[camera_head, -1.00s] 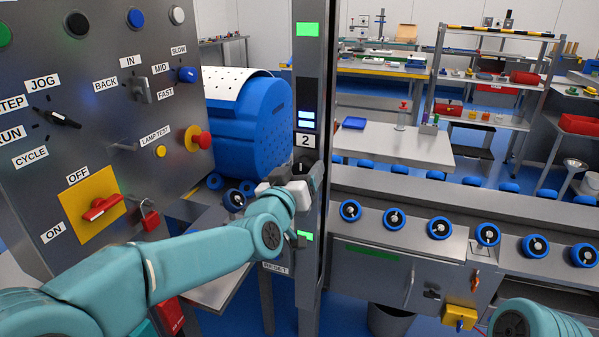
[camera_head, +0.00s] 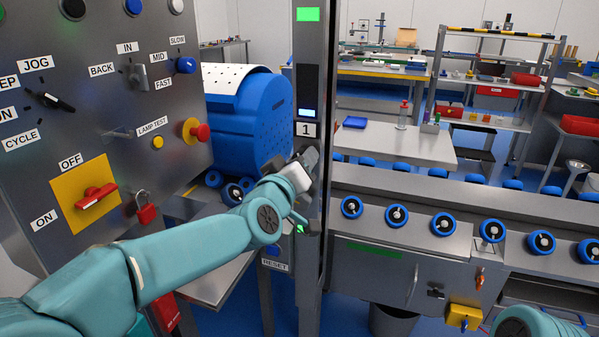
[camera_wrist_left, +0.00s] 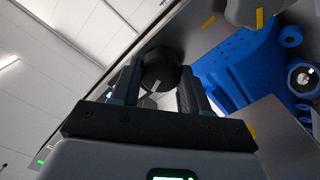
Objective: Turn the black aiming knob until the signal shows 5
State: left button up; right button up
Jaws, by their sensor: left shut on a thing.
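The signal (camera_head: 306,130) on the steel post shows 1 in the head view, with one lit bar (camera_head: 307,113) just above it. My left gripper (camera_head: 307,163) is at the post just below the signal. In the left wrist view the round black aiming knob (camera_wrist_left: 160,68) sits between my left gripper's two fingers (camera_wrist_left: 158,88), which are shut on it. A pale mark shows on the knob's face. In the head view the gripper hides the knob. My right gripper is out of view; only part of that arm shows at the bottom right.
A grey control panel (camera_head: 95,140) with switches and a red padlock (camera_head: 146,210) stands close on the left. A blue drum (camera_head: 250,120) is behind my left arm. A conveyor (camera_head: 470,205) with blue wheels runs right of the post. A RESET label (camera_head: 275,266) is below.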

pick_arm(q)
jog(key=shift+n+b, duration=1.35)
jog(key=shift+n, duration=1.15)
jog(key=o, duration=1.1)
jog(key=shift+c, duration=0.2)
